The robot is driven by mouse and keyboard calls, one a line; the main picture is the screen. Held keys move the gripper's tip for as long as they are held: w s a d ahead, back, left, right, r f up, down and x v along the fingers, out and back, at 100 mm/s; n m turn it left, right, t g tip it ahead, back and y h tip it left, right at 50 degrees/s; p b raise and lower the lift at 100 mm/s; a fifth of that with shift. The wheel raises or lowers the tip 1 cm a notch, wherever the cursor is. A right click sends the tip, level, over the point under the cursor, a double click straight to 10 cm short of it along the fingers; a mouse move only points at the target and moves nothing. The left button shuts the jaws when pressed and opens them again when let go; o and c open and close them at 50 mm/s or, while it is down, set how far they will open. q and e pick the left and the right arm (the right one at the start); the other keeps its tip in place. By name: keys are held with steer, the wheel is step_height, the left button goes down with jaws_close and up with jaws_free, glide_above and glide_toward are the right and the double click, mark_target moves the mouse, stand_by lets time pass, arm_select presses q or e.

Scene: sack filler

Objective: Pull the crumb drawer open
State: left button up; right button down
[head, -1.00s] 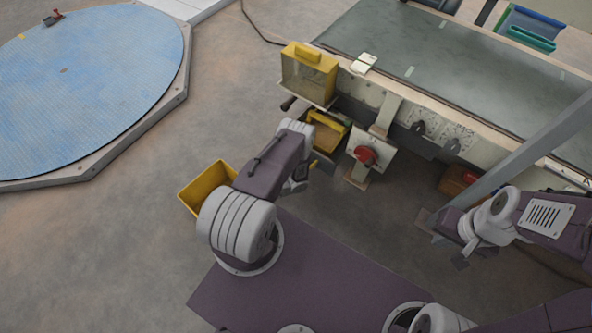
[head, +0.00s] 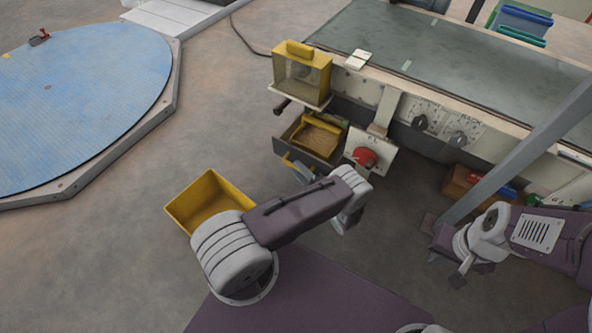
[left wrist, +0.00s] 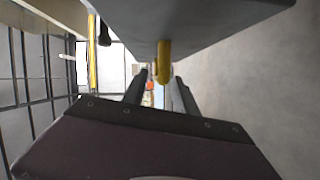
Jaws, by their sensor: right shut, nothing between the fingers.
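The crumb drawer (head: 290,149) stands out from the machine below the hopper, and its yellow inside shows from above. Its yellow handle (left wrist: 163,62) is on the grey front, which fills the top of the left wrist view. My left gripper (left wrist: 161,82) is at the handle, with a finger on each side and narrow gaps visible, so it looks open. In the head view the left gripper (head: 302,172) is partly hidden by my arm. My right gripper (head: 459,281) is shut and empty, away to the right.
A yellow bin (head: 209,200) stands on the floor left of my left arm. A red knob (head: 364,157) on a white panel sits right of the drawer. A yellow hopper box (head: 302,72) is above it. A grey post (head: 520,150) slants near my right arm.

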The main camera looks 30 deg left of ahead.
arm_select(q)
steer(key=shift+x, duration=1.2)
jaws_close()
stand_by(0.5)
